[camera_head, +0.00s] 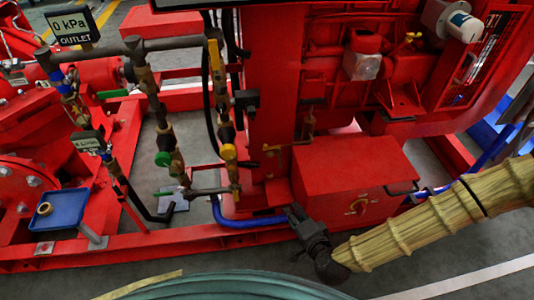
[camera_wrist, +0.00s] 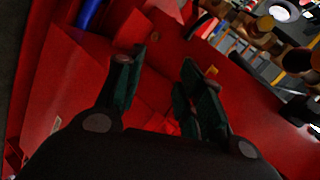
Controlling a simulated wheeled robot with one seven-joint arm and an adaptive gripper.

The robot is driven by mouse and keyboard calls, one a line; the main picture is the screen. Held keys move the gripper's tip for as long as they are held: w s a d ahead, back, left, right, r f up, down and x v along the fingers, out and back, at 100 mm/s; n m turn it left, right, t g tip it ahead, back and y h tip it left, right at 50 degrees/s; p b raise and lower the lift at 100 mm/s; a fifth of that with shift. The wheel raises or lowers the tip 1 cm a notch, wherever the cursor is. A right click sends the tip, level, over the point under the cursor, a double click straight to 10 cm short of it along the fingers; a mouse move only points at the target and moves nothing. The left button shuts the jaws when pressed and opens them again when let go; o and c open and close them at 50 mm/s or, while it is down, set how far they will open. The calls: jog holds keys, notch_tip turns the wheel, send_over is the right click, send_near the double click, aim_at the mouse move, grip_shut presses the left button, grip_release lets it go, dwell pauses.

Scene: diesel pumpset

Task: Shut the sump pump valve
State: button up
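No label in view names the sump pump valve, so I cannot tell which one it is. Valves on the pipework in the head view include a yellow lever (camera_head: 213,55), a green lever (camera_head: 112,94), a green round part (camera_head: 162,158) and a yellow part (camera_head: 228,152). A small brass valve (camera_head: 272,148) is above the red box's left side. My gripper (camera_head: 296,216) is low, by the front left edge of the red box (camera_head: 335,175).
A blue hose (camera_head: 250,219) runs along the red base frame (camera_head: 150,247) close to my gripper. A blue tray (camera_head: 62,209) is at left.

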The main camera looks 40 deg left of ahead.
jog(key=w+a+r+m+t+y+b, duration=0.1)
jog(key=w+a+m+t+y+b, duration=0.15)
jog(key=a+b, duration=0.35)
jog(key=m+t+y+b, duration=0.1)
jog(key=m+t+b, duration=0.1)
jog(key=b, duration=0.2)
send_near(266, 148)
jog(key=shift+n, duration=0.25)
jog(key=b+x, duration=0.3)
jog(key=x, duration=0.5)
jog(key=shift+w+a, duration=0.2)
jog(key=shift+a, duration=0.05)
grip_shut()
